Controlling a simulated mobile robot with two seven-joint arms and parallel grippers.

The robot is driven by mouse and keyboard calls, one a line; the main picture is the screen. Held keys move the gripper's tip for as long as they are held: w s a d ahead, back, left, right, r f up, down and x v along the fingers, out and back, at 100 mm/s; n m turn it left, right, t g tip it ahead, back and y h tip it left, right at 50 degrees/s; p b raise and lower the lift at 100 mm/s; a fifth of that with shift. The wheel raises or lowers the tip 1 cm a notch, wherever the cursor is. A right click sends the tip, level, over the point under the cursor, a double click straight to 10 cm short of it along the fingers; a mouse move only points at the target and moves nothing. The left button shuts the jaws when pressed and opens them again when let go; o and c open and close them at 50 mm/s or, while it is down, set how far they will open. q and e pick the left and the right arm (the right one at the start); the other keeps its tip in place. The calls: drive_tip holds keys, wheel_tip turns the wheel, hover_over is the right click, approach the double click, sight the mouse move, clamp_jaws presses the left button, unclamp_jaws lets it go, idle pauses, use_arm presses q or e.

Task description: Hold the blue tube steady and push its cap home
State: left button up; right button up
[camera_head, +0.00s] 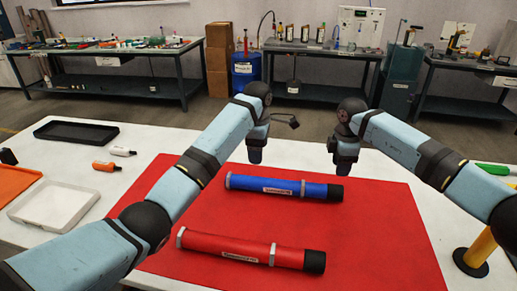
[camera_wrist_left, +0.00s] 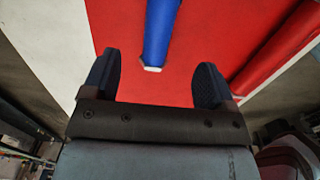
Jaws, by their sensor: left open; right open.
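The blue tube (camera_head: 262,184) lies on the red mat (camera_head: 380,240), with a grey ring near each end and a black cap (camera_head: 336,193) at its right end. I cannot tell how far the cap sits on. My left gripper (camera_head: 256,166) is open and empty above and behind the tube's left half. In the left wrist view, its two fingers (camera_wrist_left: 158,62) are spread apart, with the blue tube (camera_wrist_left: 160,30) lying beyond and between them, apart from both. My right gripper (camera_head: 345,174) is open, just behind and above the cap end; its fingertips are small here.
A red tube (camera_head: 225,244) with a black end lies in front of the blue one, and shows in the left wrist view (camera_wrist_left: 285,50). A yellow post (camera_head: 480,250) stands right.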

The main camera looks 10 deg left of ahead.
sight(258, 178)
use_arm(q)
wheel_tip(258, 178, down, 14)
drive_tip(key=shift+r, duration=0.1)
idle(0.5)
